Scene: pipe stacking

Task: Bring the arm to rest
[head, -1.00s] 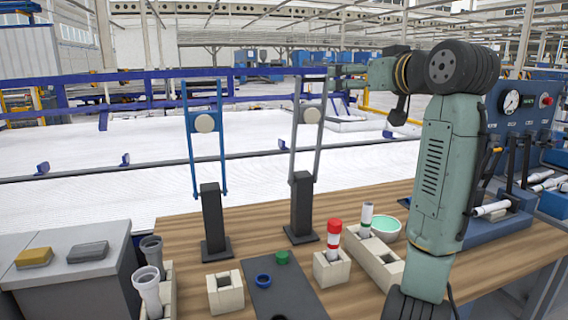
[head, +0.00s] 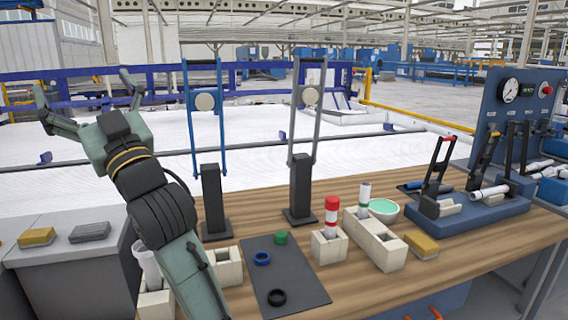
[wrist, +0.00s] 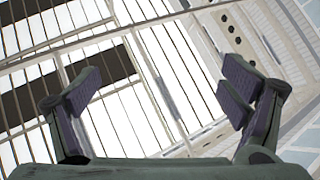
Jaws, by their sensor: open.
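My gripper (head: 88,88) is raised at the upper left in the head view, above the grey cabinet and the left end of the table. Its two fingers are spread wide with nothing between them. In the wrist view the open fingers (wrist: 160,95) frame only the ceiling structure, so the gripper points upward.
A grey cabinet (head: 60,260) stands left.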

